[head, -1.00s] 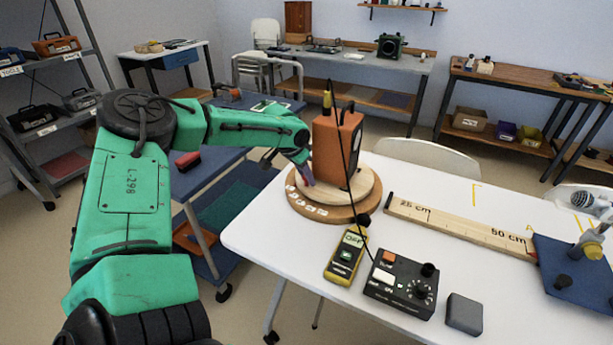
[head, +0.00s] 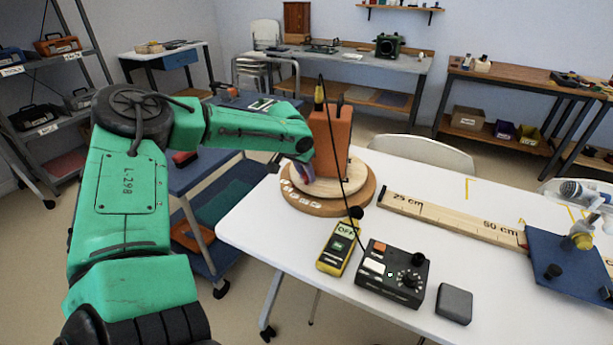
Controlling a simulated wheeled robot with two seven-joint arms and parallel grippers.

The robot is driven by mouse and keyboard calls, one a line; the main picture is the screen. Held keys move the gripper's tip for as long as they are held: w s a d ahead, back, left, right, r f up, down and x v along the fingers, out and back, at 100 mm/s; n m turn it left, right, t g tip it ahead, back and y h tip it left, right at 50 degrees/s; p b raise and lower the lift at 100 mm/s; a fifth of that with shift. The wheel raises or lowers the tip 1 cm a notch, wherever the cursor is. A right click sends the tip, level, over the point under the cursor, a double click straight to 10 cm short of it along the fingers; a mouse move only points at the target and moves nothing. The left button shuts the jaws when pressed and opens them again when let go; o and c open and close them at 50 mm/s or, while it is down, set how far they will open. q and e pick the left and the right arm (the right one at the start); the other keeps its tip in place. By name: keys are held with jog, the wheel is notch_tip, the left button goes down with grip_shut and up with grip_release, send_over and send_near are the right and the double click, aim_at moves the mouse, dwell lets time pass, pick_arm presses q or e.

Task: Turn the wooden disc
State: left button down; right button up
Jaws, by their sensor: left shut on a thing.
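The wooden disc (head: 363,173) is pale and round and lies on a wider brown wooden base (head: 323,207) with white marks along its front left rim. An orange box-shaped speaker (head: 331,137) stands upright on the disc. My left gripper (head: 308,176) comes in from the left and is low at the disc's left side, close beside the speaker. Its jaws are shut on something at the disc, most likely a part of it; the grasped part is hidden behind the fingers. My right gripper is out of view.
On the white table (head: 281,238) are a yellow meter (head: 338,249), a black control box (head: 391,273), a grey block (head: 454,304) and a wooden ruler (head: 450,219). A black cable crosses before the speaker.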

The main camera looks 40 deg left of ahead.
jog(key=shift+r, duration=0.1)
pick_arm(q)
jog(key=c, duration=0.7)
grip_release()
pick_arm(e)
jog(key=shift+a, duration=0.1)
pick_arm(q)
jog(key=shift+r, duration=0.1)
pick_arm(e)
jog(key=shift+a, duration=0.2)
